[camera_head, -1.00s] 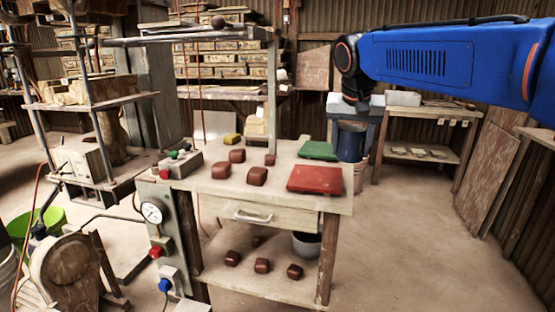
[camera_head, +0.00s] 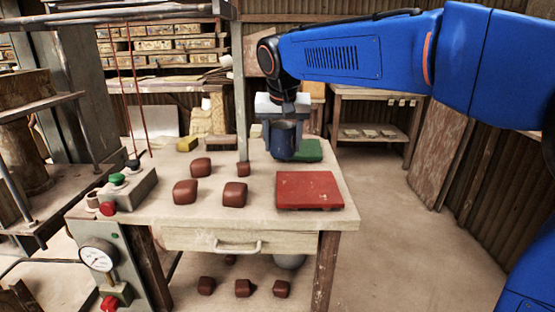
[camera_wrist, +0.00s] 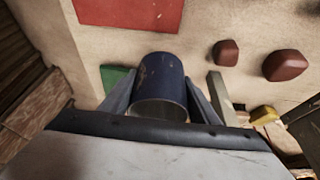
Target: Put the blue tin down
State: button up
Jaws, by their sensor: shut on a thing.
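The dark blue tin (camera_head: 284,139) is held upright between the fingers of my gripper (camera_head: 284,122). In the head view it overlaps the left part of the green plate (camera_head: 311,150), at the back right of the table (camera_head: 150,221). I cannot tell from this view how high it is above the table. In the wrist view the tin (camera_wrist: 161,82) sits between the two grey fingers, and part of the green plate (camera_wrist: 115,77) shows to its left. The tin's far side and its base are hidden in the head view.
A red plate (camera_head: 309,190) lies in front of the tin. Several brown clay lumps (camera_head: 235,194) lie on the table's left half. A yellow block (camera_head: 187,144), a brush (camera_head: 222,142) and a grey upright post (camera_head: 240,110) stand near the back. A button box (camera_head: 128,187) sits at left.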

aim_at(283, 158)
jog(key=shift+f, duration=2.5)
jog(key=o, duration=1.1)
jog(key=shift+f, duration=0.1)
jog(key=shift+c, duration=0.2)
